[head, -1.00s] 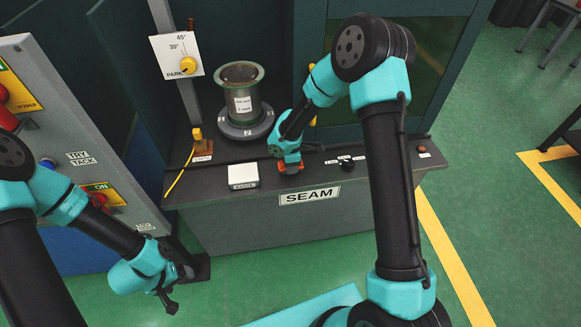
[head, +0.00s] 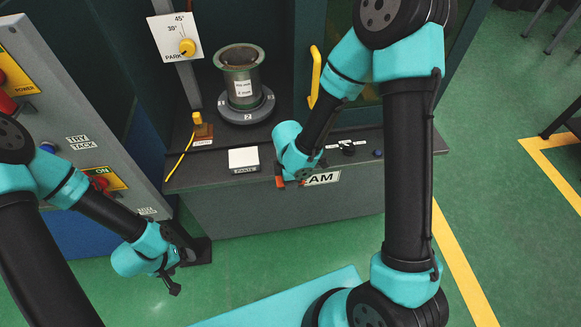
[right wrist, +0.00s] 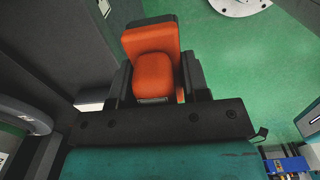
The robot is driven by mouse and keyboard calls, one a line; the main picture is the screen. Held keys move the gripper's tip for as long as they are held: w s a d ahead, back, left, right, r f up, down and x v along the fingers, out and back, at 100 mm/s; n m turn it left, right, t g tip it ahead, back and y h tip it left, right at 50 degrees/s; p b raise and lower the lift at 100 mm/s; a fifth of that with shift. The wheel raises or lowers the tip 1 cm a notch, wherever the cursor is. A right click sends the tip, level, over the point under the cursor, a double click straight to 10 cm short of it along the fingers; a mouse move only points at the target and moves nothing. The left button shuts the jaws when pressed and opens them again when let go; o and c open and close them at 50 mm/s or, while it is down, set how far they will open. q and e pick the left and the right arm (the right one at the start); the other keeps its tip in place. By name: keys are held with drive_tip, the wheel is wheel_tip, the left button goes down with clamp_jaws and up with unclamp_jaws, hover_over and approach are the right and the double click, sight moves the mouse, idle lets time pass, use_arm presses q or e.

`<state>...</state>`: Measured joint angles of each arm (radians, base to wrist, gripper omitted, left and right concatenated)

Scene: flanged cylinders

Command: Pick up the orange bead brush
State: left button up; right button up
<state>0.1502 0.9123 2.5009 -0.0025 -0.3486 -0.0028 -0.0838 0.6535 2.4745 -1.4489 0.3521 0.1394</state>
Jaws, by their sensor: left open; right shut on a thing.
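The orange bead brush (right wrist: 153,68) is a blocky orange piece between the two dark fingers of my right gripper (right wrist: 155,82) in the right wrist view. My right gripper is shut on it. In the head view my right gripper (head: 291,182) is at the bench's front edge, and bits of the orange brush (head: 280,182) show at its fingers. The brush appears clear of the bench top, in front of the SEAM label. My left gripper (head: 176,273) is open and empty, low at the left, in front of the bench and away from the brush.
A green flanged cylinder (head: 240,81) stands on a dark round turntable (head: 246,108) on the bench. A white box (head: 244,159), a yellow-topped post (head: 198,121) and black knobs (head: 347,146) are on the bench. A control cabinet (head: 95,130) stands at left. Green floor lies in front.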

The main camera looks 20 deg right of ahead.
drive_tip(key=shift+s+a+r, duration=0.1)
drive_tip(key=shift+s+a, duration=0.15)
drive_tip(key=shift+s, duration=0.4)
drive_tip(key=o, duration=0.4)
drive_tip(key=shift+c, duration=1.2)
